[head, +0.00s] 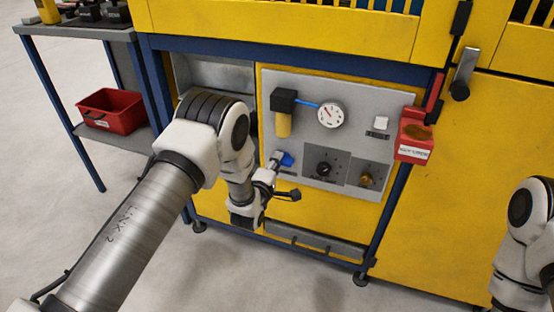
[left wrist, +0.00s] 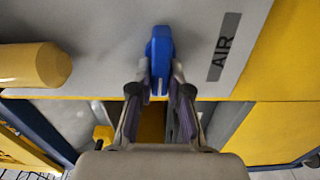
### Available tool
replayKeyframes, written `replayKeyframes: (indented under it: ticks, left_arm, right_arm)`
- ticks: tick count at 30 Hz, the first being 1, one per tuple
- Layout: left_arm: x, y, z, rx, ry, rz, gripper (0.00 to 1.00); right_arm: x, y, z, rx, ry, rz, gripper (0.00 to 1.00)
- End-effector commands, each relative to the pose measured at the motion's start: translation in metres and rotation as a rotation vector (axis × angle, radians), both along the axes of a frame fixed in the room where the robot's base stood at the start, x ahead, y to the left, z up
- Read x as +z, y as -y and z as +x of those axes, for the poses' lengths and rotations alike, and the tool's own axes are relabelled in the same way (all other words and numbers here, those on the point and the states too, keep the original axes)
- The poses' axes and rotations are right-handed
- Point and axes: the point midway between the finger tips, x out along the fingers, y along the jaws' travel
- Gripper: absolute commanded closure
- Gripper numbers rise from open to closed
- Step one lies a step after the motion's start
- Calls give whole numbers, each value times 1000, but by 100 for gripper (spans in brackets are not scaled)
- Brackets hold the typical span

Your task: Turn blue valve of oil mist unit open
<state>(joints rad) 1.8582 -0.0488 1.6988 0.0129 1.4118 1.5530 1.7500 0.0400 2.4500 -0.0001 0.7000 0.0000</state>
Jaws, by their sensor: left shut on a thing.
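The blue valve handle (head: 287,159) sits low on the left part of the grey panel of the oil mist unit. In the left wrist view the blue handle (left wrist: 160,48) points along the line of my fingers, its lower part between the fingertips. My left gripper (head: 278,159) is at the handle; in the left wrist view the gripper (left wrist: 160,72) is shut on it, a fingertip on each side. The valve body behind the handle is hidden. My right arm shows at the right edge of the head view, but its gripper is out of frame.
An "AIR" label (left wrist: 223,48) is beside the valve. A red box (head: 415,138) hangs right. A red bin (head: 112,110) stands on a shelf left.

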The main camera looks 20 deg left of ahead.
Motion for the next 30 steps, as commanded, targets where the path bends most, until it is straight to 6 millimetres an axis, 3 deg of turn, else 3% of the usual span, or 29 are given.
replayKeyframes:
  ticks: [18, 19, 20, 21, 30]
  left_arm:
    - [-3, 0, -1, -1, -6, -46, 100]
    - [-3, 0, -1, -1, -6, -46, 73]
    - [-3, 0, -1, -1, -6, -46, 62]
    - [-3, 0, -1, -1, -6, -46, 58]
    - [-2, 0, -2, 0, -4, -45, 58]
  right_arm:
    - [1, 0, 0, 0, 0, 0, 60]
    - [1, 0, 0, 0, 0, 0, 60]
    - [1, 0, 0, 0, 0, 0, 60]
    - [1, 0, 0, 0, 0, 0, 60]
    - [1, 0, 0, 0, 0, 0, 60]
